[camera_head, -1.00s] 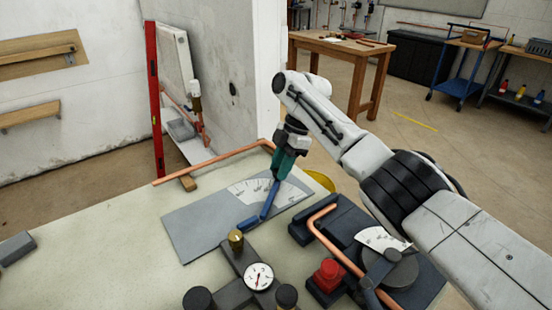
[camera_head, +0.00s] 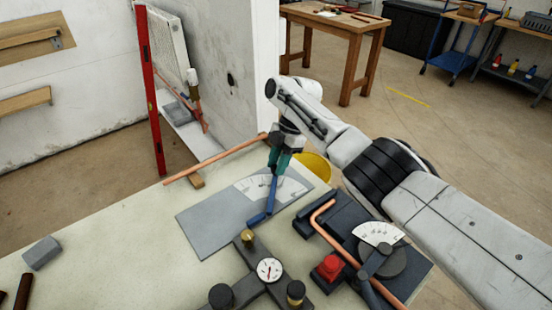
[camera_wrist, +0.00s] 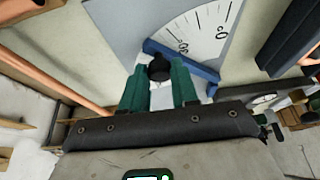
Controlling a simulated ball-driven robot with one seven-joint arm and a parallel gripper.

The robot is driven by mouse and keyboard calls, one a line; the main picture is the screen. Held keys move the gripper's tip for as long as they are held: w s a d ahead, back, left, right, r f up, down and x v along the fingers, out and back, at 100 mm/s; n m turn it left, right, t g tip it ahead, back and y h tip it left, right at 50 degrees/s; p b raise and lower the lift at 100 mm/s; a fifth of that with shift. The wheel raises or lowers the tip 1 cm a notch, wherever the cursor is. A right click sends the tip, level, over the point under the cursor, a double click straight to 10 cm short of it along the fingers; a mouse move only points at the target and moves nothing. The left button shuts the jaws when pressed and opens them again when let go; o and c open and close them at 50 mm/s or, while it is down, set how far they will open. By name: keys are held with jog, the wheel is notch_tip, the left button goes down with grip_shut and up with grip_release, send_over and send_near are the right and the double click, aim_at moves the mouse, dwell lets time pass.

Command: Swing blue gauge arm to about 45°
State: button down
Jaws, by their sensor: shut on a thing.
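The blue gauge arm (camera_head: 272,193) lies over a grey plate (camera_head: 207,225) with a white printed dial (camera_head: 250,188) on the bench. My gripper (camera_head: 277,163) reaches down over the arm's far end. In the wrist view, the green fingers of my gripper (camera_wrist: 159,85) are shut around a black knob (camera_wrist: 159,68) on the blue gauge arm (camera_wrist: 200,70).
A copper pipe (camera_head: 215,160) lies along the bench behind the plate. A bending jig with a copper pipe (camera_head: 340,240) and a red knob (camera_head: 329,267) stands to the right. A pressure gauge (camera_head: 269,270) is in front. A yellow bucket (camera_head: 316,166) is beyond the bench edge.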

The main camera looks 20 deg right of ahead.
jog(key=c, duration=0.8)
grip_release()
jog(key=shift+c, duration=0.2)
jog(key=b+v, duration=0.2)
jog(key=v, duration=0.8)
jog(key=shift+d+r, duration=0.2)
jog(key=shift+r, duration=0.15)
jog(key=shift+w, duration=0.1)
